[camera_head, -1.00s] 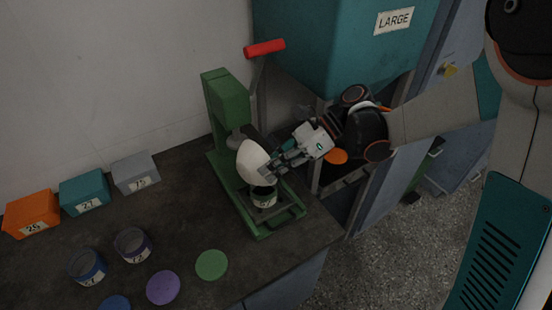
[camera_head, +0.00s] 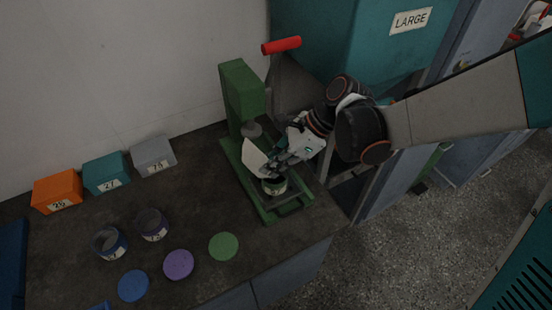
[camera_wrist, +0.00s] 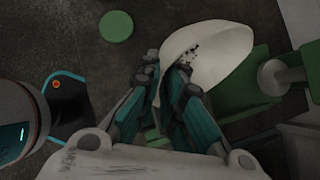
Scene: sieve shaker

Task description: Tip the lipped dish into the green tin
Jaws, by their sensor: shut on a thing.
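The white lipped dish (camera_head: 255,160) is steeply tilted, close above the green tin (camera_head: 274,187). The tin stands on the base of the green press (camera_head: 246,95). My gripper (camera_head: 274,166) is shut on the dish's edge. In the wrist view the dish (camera_wrist: 225,48) lies past my fingertips (camera_wrist: 167,74), with a few dark specks on its pale inner face. The fingers and dish partly hide the tin, and I cannot see how much is inside it.
A teal hopper (camera_head: 335,35) is at the back right.

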